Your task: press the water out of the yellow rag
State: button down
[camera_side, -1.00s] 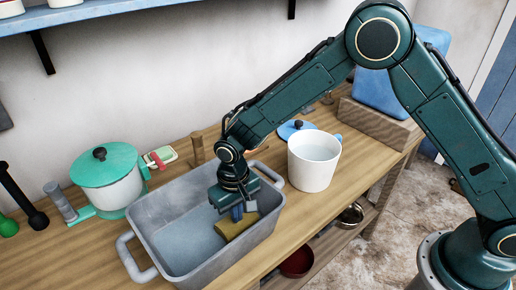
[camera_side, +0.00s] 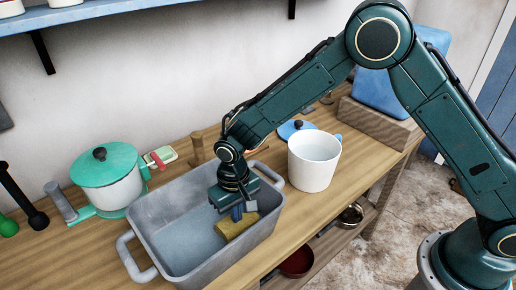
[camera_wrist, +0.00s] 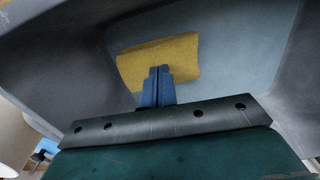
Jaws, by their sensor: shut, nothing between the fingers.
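The yellow rag (camera_side: 238,224) is a folded, slab-like piece lying in the grey trough (camera_side: 150,222), towards its right end. It also shows in the wrist view (camera_wrist: 172,55), against the trough's bluish floor. My gripper (camera_side: 237,214) points down inside the trough, with its blue fingers together and nothing between them. In the wrist view the closed fingertips (camera_wrist: 159,72) overlap the near edge of the rag. I cannot tell whether they press on it or hover just above. The gripper hides part of the rag's far side in the side view.
The trough's walls and handles surround my gripper. A white pot (camera_side: 312,165) stands to the right. A green-lidded pot (camera_side: 110,178) stands at the left, near a small sponge-like block (camera_side: 160,157). A wooden peg (camera_side: 197,149) stands behind the trough. The trough's left half is clear.

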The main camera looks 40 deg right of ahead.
notch_tip(320, 180, up, 8)
dwell(1.0)
jog(key=s+d+r+t, duration=0.1)
jog(key=s+d+r, duration=0.3)
jog(key=d+r, duration=0.35)
jog(key=s+d+r+t, duration=0.2)
jog(key=s+d+r, duration=0.35)
jog(key=r, duration=0.35)
jog(key=s+d+r+t, duration=0.1)
jog(key=s+d, duration=0.4)
jog(key=s, duration=0.2)
jog(key=s+d+r+t, duration=0.1)
jog(key=s+d+r, duration=0.1)
jog(key=s+d, duration=0.3)
jog(key=s, duration=0.3)
jog(key=shift+s+t, duration=0.3)
